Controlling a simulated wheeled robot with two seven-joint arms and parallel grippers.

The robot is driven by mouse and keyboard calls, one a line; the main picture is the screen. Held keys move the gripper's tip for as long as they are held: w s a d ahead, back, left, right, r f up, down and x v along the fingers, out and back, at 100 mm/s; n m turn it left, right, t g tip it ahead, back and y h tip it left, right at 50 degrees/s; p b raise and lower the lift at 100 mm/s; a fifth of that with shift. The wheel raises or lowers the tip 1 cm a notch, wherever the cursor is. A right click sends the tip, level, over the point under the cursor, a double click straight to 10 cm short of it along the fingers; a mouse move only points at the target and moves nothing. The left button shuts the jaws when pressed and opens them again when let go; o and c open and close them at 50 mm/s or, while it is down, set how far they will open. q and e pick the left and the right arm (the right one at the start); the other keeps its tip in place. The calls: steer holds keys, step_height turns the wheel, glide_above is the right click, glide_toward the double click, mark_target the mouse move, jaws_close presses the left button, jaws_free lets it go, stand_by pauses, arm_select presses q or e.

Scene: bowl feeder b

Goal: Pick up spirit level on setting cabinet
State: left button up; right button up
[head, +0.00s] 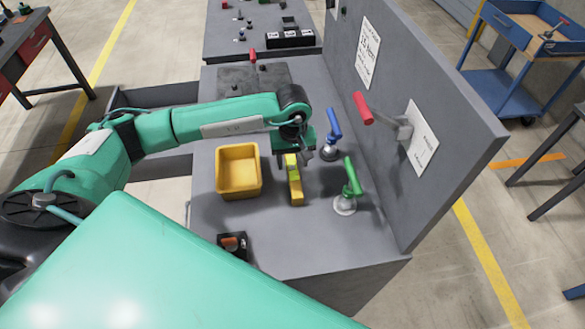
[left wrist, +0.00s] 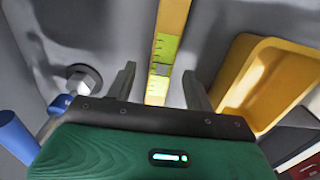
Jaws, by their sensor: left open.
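The yellow spirit level (head: 296,190) lies on the grey cabinet top (head: 265,240), between the yellow bin and the green-handled lever. Its far end is hidden under my left gripper (head: 303,158), which is above it. In the left wrist view the spirit level (left wrist: 165,50) runs between the two open fingers of my left gripper (left wrist: 158,88), with a gap on each side. Its green vial section shows between the fingers. The gripper holds nothing. My right gripper is not in view.
A yellow bin (head: 238,172) stands left of the spirit level. A blue-handled lever (head: 333,124) and a green-handled lever (head: 352,177) stand to its right, before an upright grey panel (head: 440,110) with a red handle (head: 362,108). A small black box (head: 232,245) sits nearer.

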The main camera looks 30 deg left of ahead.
mark_target(293, 167)
arm_select(q)
step_height(293, 167, down, 3)
steer(key=shift+s+p, duration=0.1)
steer(key=shift+p, duration=0.65)
steer(key=shift+f, duration=0.3)
jaws_close()
steer(key=shift+r, duration=0.15)
